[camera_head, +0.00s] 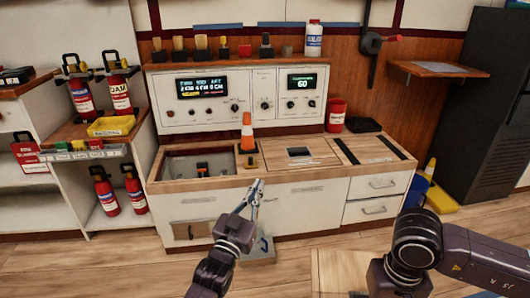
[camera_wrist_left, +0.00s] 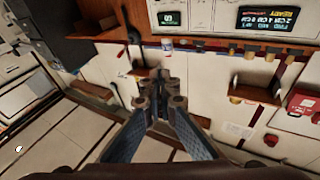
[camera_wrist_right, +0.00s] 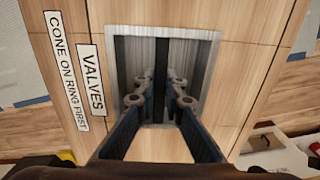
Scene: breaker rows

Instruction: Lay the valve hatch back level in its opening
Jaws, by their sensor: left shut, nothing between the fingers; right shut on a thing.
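In the right wrist view, a metal-rimmed opening (camera_wrist_right: 209,60) sits in a wooden top beside a "VALVES" label (camera_wrist_right: 92,80). Grey panel surface and a dark upright strip (camera_wrist_right: 162,60) show inside the rim. My right gripper (camera_wrist_right: 160,95) reaches over the opening, one finger on each side of the strip, shut on what appears to be the valve hatch. The hatch's outline and tilt are unclear. My right gripper is outside the head view. My left gripper (camera_head: 258,187) is shut and empty in front of the counter; it also shows in the left wrist view (camera_wrist_left: 160,80).
A wooden top (camera_head: 340,270) shows low in the head view. The counter (camera_head: 330,178) bears an orange cone (camera_head: 247,132) and a recessed bay (camera_head: 180,168). A "CONE ON RING FIRST" label (camera_wrist_right: 66,75) lies beside the valves label. Fire extinguishers (camera_head: 105,190) stand left.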

